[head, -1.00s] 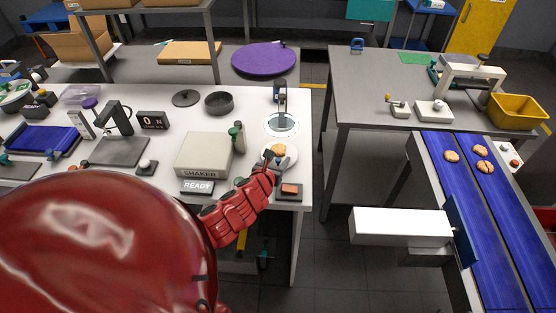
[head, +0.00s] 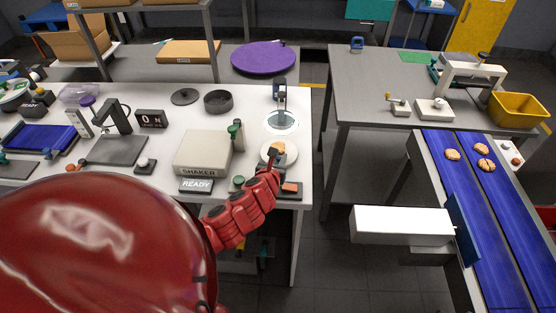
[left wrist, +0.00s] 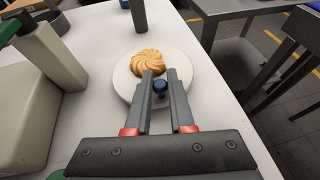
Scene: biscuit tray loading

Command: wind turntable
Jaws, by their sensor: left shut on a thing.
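The turntable is a round white disc (head: 291,154) near the right end of the white table; it also shows in the left wrist view (left wrist: 182,62). A golden swirled biscuit (left wrist: 149,63) lies on it, seen in the head view (head: 278,147) too. A small dark blue knob (left wrist: 160,87) stands on the near part of the disc. My left gripper (head: 273,156) reaches over the disc's near side. In the left wrist view its fingers (left wrist: 160,80) stand on either side of the knob, shut on it. The fingers partly hide the disc. My right gripper is not in view.
The shaker box (head: 203,152) and a green-topped post (head: 236,136) stand left of the disc. The blue conveyor (head: 485,220) is at right.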

